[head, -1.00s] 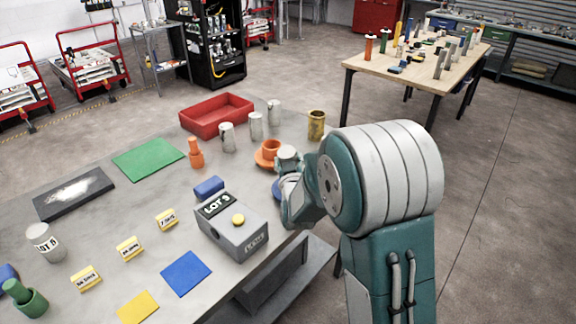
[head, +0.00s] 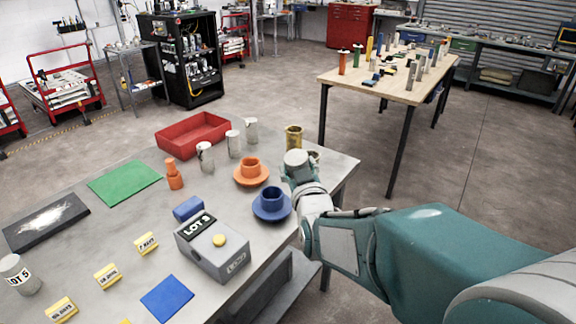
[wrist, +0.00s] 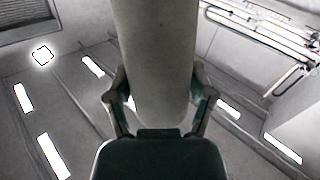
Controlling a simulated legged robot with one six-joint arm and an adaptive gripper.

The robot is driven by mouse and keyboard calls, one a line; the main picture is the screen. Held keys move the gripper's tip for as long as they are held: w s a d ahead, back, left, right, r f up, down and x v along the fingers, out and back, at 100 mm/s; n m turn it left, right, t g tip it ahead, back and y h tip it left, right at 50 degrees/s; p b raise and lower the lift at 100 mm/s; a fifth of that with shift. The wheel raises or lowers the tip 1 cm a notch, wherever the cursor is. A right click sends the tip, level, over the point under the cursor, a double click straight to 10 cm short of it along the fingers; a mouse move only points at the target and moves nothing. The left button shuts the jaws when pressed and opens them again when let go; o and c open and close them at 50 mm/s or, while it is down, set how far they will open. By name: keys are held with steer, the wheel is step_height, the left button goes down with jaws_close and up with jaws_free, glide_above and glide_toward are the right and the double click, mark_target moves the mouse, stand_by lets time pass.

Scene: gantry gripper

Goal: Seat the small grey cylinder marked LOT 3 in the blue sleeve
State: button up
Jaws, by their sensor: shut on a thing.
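My gripper (head: 302,174) is shut on a plain grey cylinder (head: 296,157), which also fills the middle of the wrist view (wrist: 158,60). No marking shows on its visible side. In the wrist view the fingers (wrist: 158,105) clasp it from both sides, with ceiling lights behind. The blue sleeve (head: 272,197) stands upright on its round blue flange on the grey table, left of and below my gripper in the head view, apart from it. Its top opening looks empty. A LOT 3 sign (head: 200,225) lies on a grey box with a yellow button (head: 218,240).
An orange sleeve (head: 250,165) stands just behind the blue one. Several grey cylinders (head: 234,145), a brass cup (head: 293,136) and a red tray (head: 193,133) stand behind. A LOT 5 cylinder (head: 17,277) is far left. The table's right edge (head: 340,185) is near my gripper.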

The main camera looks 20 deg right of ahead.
steer(key=w+a+f+g+y, duration=0.1)
steer(key=w+f, duration=0.1)
steer(key=w, duration=0.5)
steer(key=w+a+f+y, duration=0.1)
steer(key=w+f, duration=0.1)
steer(key=w, duration=0.5)
steer(key=shift+a+g+y, duration=0.3)
steer(key=shift+a+g, duration=0.05)
steer(key=shift+g, duration=0.05)
steer(key=shift+m, duration=0.3)
glide_above(271, 187)
steer(key=s, duration=0.3)
steer(key=shift+w+a+f, duration=0.15)
steer(key=shift+f, duration=1.3)
steer(key=shift+w+a+f, duration=0.1)
steer(key=shift+f, duration=1.35)
steer(key=shift+f, duration=2.75)
steer(key=o, duration=1.3)
steer(key=shift+s+f, duration=0.1)
steer(key=s, duration=0.4)
steer(key=s+r, duration=0.1)
steer(key=s, duration=0.2)
steer(key=s+r, duration=0.1)
steer(key=s, duration=0.3)
steer(key=shift+s+d, duration=0.3)
steer(key=shift+s, duration=0.05)
